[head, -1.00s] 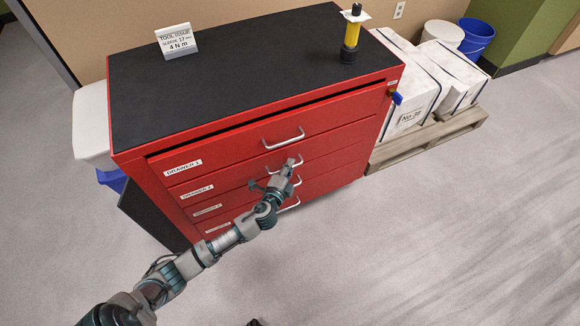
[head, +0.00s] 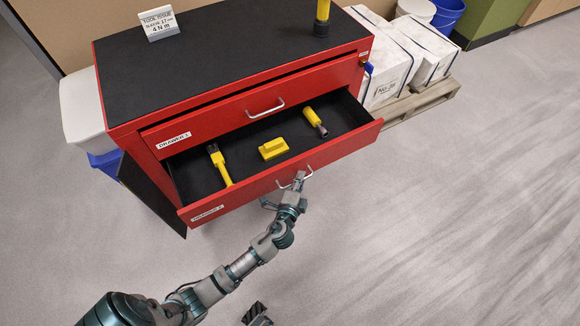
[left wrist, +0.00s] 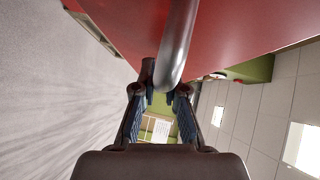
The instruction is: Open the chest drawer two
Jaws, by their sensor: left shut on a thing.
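The red chest (head: 122,100) stands with its second drawer (head: 275,188) pulled well out, showing a black interior. Inside lie a yellow tool (head: 221,166) at left, a yellow block-like piece (head: 273,148) in the middle and a yellow tool with a dark end (head: 315,121) at right. Drawer one (head: 215,121) above it is closed. My left gripper (head: 298,182) is at the second drawer's handle (head: 284,186) and shut on it. In the left wrist view the metal handle bar (left wrist: 176,45) runs down between the fingers (left wrist: 160,105).
On the black chest top are a sign (head: 158,22) and a yellow tool (head: 322,14). White blocks (head: 395,60) on a pallet (head: 425,104) stand to the right. A white bin (head: 82,110) stands left. Floor in front is clear.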

